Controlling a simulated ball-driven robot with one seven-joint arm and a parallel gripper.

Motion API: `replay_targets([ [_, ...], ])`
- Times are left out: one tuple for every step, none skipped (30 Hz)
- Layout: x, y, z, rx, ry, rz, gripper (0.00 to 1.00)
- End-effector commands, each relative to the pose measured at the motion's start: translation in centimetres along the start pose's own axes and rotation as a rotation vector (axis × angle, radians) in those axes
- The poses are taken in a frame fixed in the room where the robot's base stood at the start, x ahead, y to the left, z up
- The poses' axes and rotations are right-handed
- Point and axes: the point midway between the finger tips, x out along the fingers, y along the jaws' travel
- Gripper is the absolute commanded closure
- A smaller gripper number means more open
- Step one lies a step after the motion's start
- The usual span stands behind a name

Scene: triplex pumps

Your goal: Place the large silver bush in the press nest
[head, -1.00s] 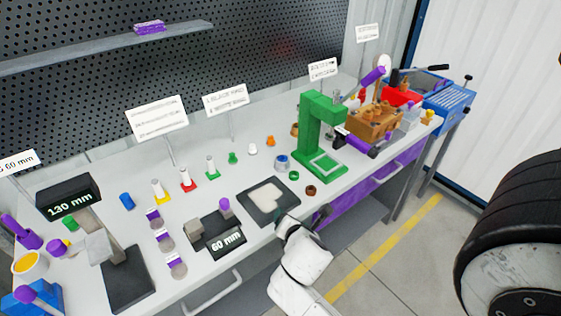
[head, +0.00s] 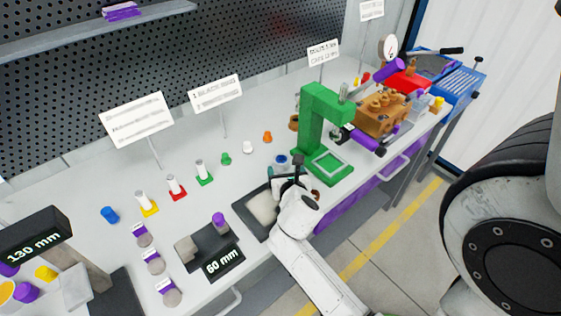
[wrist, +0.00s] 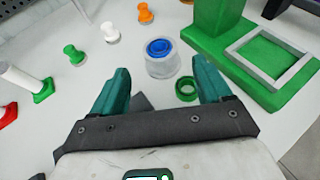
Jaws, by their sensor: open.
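The large silver bush (wrist: 162,62), a short silver cylinder with a blue inside, stands upright on the table; in the head view (head: 281,160) my gripper partly covers it. The press nest is a square light frame (wrist: 251,42) on the base of the green press (head: 316,112), just right of the bush; no part shows inside it. My gripper (wrist: 162,70) is open and empty, with teal fingers. In the wrist view the bush appears between and just beyond the fingertips, apart from them. In the head view the gripper (head: 293,172) is over the table's front part.
A small green ring (wrist: 187,88) lies in front of the bush, between the fingers in the wrist view. Green (wrist: 74,54), white (wrist: 110,33) and orange (wrist: 146,13) small parts stand to the left. A dark tray (head: 243,208) lies left of my gripper.

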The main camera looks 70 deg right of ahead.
Motion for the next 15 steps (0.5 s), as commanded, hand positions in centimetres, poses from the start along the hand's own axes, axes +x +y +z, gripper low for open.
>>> replay_targets([
  [0.9,0.0,0.1,0.002,-0.001,-0.001,0.22],
  [1.3,0.0,0.1,0.002,-0.001,-0.001,0.22],
  [1.8,0.0,0.1,0.002,0.000,-0.002,0.22],
  [2.1,0.0,0.1,0.002,0.000,-0.002,0.22],
  [2.4,0.0,0.1,0.002,-0.001,-0.001,0.22],
  [2.7,0.0,0.1,0.002,-0.001,0.000,0.22],
  [2.8,0.0,0.1,0.002,-0.001,0.000,0.22],
  [3.0,0.0,0.0,0.002,0.000,0.000,0.22],
  [3.2,0.0,0.1,0.002,0.000,-0.001,0.22],
  [3.4,0.0,0.1,0.003,0.000,-0.001,0.22],
  [3.7,0.0,0.2,0.003,-0.001,-0.001,0.22],
  [4.2,0.0,0.2,0.003,0.000,-0.002,0.22],
  [4.6,-0.1,0.2,0.003,0.000,-0.002,0.22],
  [5.1,-0.1,0.3,0.004,-0.001,-0.002,0.22],
  [5.7,-0.1,0.3,0.004,-0.001,-0.003,0.22],
])
